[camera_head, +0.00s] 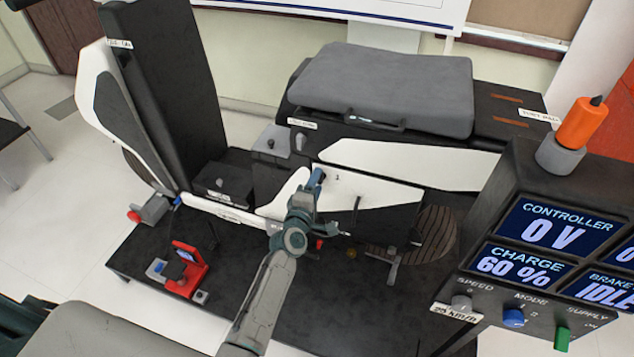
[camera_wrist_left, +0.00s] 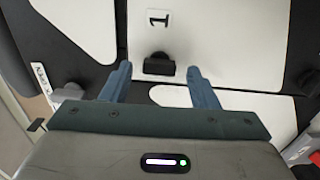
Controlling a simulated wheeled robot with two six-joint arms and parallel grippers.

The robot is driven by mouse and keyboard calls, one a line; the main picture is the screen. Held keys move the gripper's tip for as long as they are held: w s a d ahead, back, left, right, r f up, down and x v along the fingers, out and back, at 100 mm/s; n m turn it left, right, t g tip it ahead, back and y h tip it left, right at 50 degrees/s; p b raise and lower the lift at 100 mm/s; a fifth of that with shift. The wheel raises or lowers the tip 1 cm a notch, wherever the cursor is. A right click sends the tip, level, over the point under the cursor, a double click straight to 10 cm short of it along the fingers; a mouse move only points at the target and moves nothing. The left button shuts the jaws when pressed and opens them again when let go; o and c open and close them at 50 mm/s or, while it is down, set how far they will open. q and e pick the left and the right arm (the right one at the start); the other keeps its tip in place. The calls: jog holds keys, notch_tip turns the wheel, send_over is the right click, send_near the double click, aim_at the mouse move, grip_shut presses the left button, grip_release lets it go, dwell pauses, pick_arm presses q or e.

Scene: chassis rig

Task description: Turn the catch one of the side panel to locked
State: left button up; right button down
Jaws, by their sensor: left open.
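The side panel (camera_head: 385,195) is a white and black plate on the near flank of the chassis, with a printed "1" on it. Catch one (camera_wrist_left: 158,65) is a small black block just below that "1" in the left wrist view, its long side running across the picture. My left gripper (camera_head: 318,178) is in front of the panel near the "1", and hides the catch in the head view. In the left wrist view its two blue fingers (camera_wrist_left: 159,76) are open, one on each side of the catch, with gaps showing. My right gripper is out of view.
A grey seat cushion (camera_head: 385,85) and a tall black backrest (camera_head: 165,85) are on the chassis. A red clamp-like device (camera_head: 188,270) stands on the dark bench top (camera_head: 240,265). A display console (camera_head: 545,235) with knobs stands at the right.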

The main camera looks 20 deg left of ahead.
pick_arm(q)
jog(key=s+b, duration=0.1)
jog(key=s, duration=0.9)
jog(key=shift+a, duration=0.15)
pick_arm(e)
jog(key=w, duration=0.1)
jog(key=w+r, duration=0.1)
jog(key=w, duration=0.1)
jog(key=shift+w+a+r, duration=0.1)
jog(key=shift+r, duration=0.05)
pick_arm(q)
jog(key=shift+w, duration=0.1)
